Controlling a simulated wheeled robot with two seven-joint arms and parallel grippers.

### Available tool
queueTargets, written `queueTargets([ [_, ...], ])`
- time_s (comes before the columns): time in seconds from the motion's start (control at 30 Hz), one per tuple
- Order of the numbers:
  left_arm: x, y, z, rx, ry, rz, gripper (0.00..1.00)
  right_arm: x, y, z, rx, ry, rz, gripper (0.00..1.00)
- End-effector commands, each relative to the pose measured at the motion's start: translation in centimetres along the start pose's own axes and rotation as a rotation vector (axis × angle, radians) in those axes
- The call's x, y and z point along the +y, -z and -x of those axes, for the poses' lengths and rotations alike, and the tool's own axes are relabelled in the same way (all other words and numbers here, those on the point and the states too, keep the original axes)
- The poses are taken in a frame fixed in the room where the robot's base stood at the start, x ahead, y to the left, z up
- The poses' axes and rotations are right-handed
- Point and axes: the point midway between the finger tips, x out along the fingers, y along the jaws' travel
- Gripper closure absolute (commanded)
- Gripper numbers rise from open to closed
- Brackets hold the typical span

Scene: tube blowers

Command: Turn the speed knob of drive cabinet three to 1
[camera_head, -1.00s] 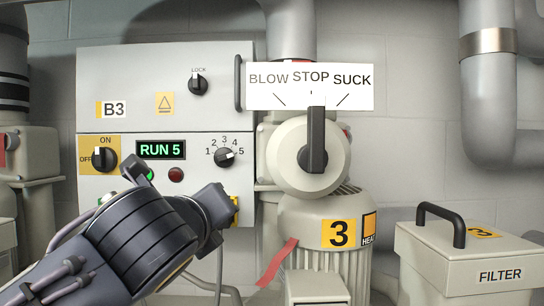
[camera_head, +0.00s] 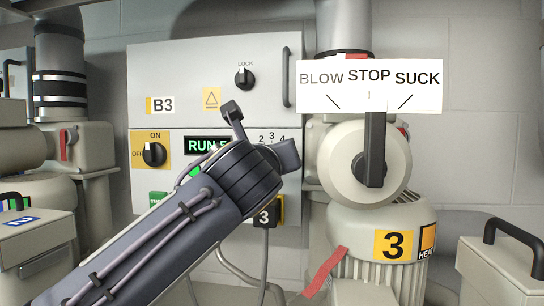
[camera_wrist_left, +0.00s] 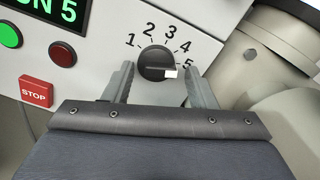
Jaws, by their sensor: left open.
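Drive cabinet three (camera_head: 222,83) is the pale box marked B3. Its display (camera_head: 203,146) reads RUN with the rest covered in the head view; the wrist view shows a 5. My left gripper (camera_head: 260,132) is in front of the speed dial and hides the knob there. In the left wrist view, the black speed knob (camera_wrist_left: 157,62) has its white mark toward 5, at the lower right. My open left gripper (camera_wrist_left: 161,82) has one finger on each side of the knob, at its lower edge; contact cannot be told. My right gripper is not in view.
A red STOP button (camera_wrist_left: 36,91) is left of the dial. The ON/OFF switch (camera_head: 153,154) and LOCK knob (camera_head: 244,77) are on the same cabinet. The blower valve (camera_head: 365,163) with its black handle, under the BLOW STOP SUCK sign (camera_head: 369,86), stands close on the right.

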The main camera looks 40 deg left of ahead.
Motion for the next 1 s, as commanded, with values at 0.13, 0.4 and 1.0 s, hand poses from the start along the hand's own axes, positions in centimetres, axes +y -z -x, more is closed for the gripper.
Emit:
queueTargets([
  [0.13, 0.01, 0.03, 0.01, 0.000, 0.000, 0.000, 0.50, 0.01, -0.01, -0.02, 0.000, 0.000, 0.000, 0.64],
  [0.4, -0.10, 0.02, 0.06, 0.000, 0.003, 0.001, 0.85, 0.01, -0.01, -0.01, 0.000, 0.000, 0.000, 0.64],
  [1.0, -0.40, -0.21, 0.15, -0.002, 0.011, 0.219, 0.85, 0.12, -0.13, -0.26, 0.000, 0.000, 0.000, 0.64],
])
